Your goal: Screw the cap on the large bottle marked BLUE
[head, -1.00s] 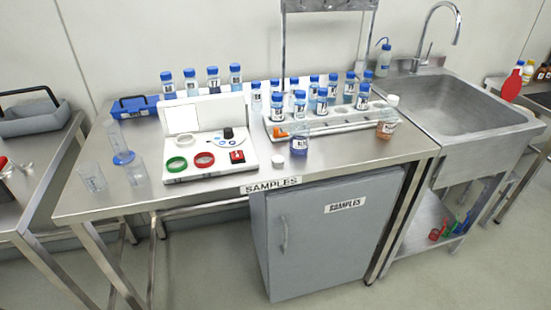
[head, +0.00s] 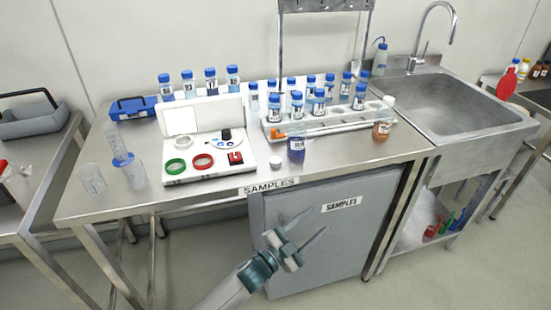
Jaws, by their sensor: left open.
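A clear bottle (head: 297,147) with blue liquid and a small white label stands upright near the front edge of the samples table, in front of the rack. The label's lettering is too small to read surely, and no cap shows on its top. A white cap (head: 276,163) lies on the table just left of and in front of this bottle. My left gripper (head: 316,221) is open and empty, in front of the cabinet, below and nearer than the table edge. It is apart from the cap and bottle. My right gripper is not in view.
A rack (head: 330,124) of blue-capped bottles stands behind. A bottle with orange liquid (head: 381,130) stands at its right end, a white cap (head: 388,101) showing above it. A white instrument case (head: 211,174) lies open to the left. The sink (head: 460,105) is at right.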

